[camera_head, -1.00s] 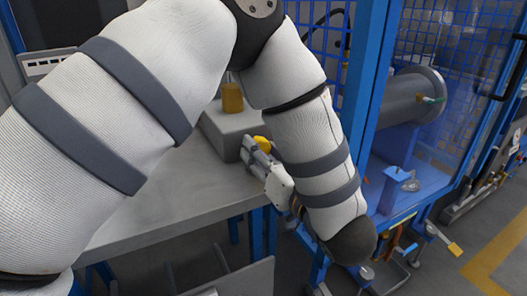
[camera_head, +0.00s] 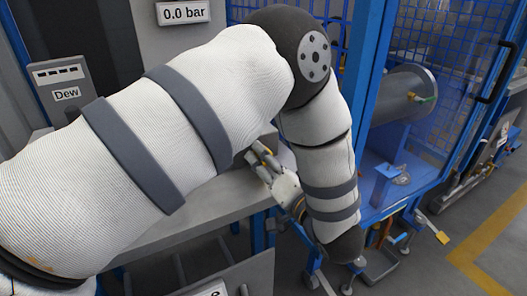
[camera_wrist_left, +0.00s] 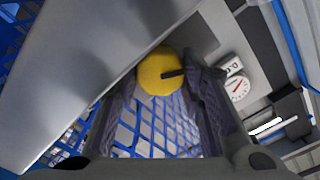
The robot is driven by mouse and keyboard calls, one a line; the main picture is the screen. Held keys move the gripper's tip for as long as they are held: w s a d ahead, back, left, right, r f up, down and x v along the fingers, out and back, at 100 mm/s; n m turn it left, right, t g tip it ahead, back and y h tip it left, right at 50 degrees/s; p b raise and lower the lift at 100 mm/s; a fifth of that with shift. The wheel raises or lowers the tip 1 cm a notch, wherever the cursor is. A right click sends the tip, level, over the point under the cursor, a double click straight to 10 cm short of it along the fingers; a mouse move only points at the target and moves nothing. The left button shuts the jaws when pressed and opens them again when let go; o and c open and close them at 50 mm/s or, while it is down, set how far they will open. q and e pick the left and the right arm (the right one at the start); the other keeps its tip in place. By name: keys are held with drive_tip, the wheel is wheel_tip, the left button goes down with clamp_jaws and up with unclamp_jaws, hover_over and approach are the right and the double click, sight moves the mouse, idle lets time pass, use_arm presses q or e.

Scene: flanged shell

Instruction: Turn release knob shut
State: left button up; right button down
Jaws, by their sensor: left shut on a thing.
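The release knob, round and yellow with a dark bar mark on its face, shows in the left wrist view (camera_wrist_left: 158,73), between my left fingertips. My left gripper (camera_wrist_left: 170,84) is shut on it, with a dark finger at each side. In the head view my left gripper (camera_head: 262,160) is beside the bench top, below my bent forearm. My arm hides most of what it holds there. My right gripper is in neither view.
The grey bench (camera_head: 195,222) lies under my left arm. A display reading 0.0 bar (camera_head: 184,12) and a box labelled Dew (camera_head: 64,92) stand behind. A blue frame post (camera_head: 370,75) and a guarded grey cylinder (camera_head: 405,95) are to the right.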

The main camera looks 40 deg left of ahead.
use_arm(q)
drive_tip(key=shift+m+p, duration=0.35)
drive_tip(key=shift+m, duration=0.45)
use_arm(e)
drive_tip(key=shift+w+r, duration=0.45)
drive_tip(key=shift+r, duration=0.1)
use_arm(q)
drive_tip(key=o, duration=1.2)
drive_tip(key=shift+c, duration=0.2)
drive_tip(key=shift+f, duration=0.1)
